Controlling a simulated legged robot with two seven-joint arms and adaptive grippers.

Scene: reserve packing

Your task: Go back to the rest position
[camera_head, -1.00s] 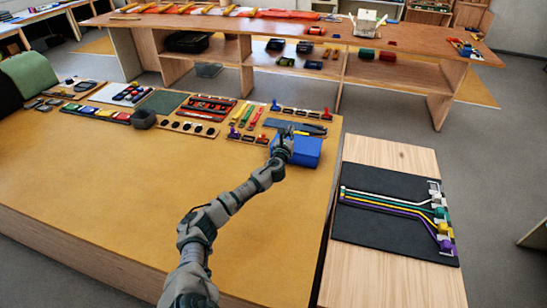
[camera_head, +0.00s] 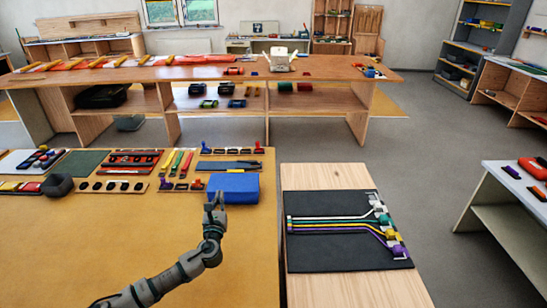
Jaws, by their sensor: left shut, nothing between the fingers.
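My left arm comes in from the lower left over the orange-topped table (camera_head: 120,250). My left gripper (camera_head: 216,200) points away from me, in front of the blue box (camera_head: 238,187) near the table's right edge. It is shut and empty. In this view its tip overlaps the box's left part; I cannot tell whether they touch. My right gripper is out of view.
Several tools and trays line the table's far side, including a dark cup (camera_head: 57,185). To the right, a black mat (camera_head: 345,258) with coloured cables lies on a wooden board (camera_head: 318,176). A long workbench (camera_head: 340,73) stands behind. Grey floor (camera_head: 425,170) is open at right.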

